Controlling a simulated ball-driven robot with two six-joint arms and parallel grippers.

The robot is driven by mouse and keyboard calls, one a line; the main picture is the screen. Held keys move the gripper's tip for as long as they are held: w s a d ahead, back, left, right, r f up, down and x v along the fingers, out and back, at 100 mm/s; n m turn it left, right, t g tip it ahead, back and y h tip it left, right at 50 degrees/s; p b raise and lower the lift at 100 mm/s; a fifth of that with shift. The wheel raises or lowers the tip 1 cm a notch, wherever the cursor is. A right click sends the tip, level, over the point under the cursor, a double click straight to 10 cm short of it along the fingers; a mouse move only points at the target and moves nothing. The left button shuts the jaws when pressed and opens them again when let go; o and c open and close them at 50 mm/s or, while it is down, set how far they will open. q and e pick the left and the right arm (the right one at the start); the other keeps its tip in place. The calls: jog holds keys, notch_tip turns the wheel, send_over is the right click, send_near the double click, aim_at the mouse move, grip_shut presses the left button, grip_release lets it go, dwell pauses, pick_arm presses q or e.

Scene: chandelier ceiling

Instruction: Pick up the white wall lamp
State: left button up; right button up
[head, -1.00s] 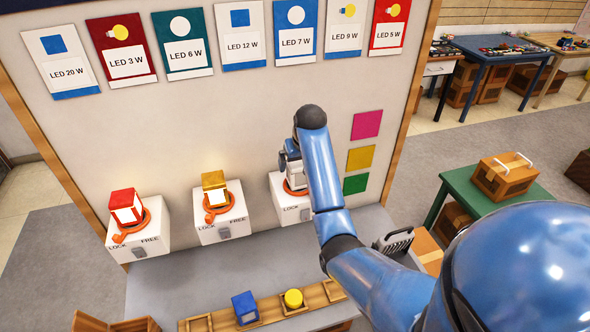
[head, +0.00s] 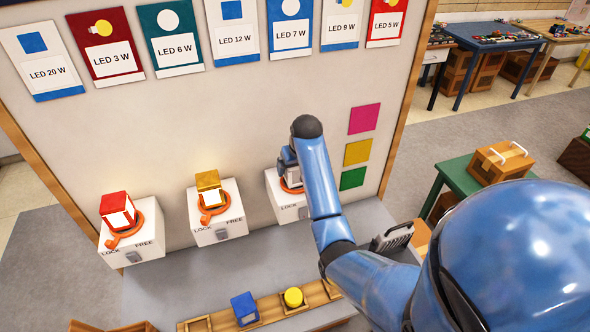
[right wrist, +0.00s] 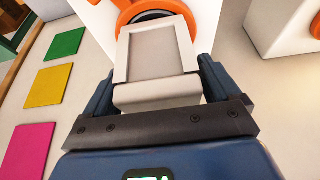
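The white lamp (right wrist: 158,60) is a pale square-faced block seated in an orange ring on the right-hand white wall box (head: 285,206). In the head view my right arm covers most of it. My right gripper (right wrist: 157,85) is at the lamp, with one dark blue finger on each side of it. I see no clear gap between the fingers and the lamp's sides, but cannot tell whether they press on it. My left gripper is not in view.
A red lamp (head: 117,210) and a yellow lamp (head: 210,190) sit on boxes to the left. Below, a wooden rack (head: 270,308) holds a blue cube (head: 245,308) and a yellow cylinder (head: 293,297).

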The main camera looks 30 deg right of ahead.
jog(key=shift+s+r, duration=0.15)
jog(key=shift+s, duration=0.1)
jog(key=shift+c, duration=2.3)
jog(key=shift+w+f, duration=0.2)
jog(key=c, duration=0.5)
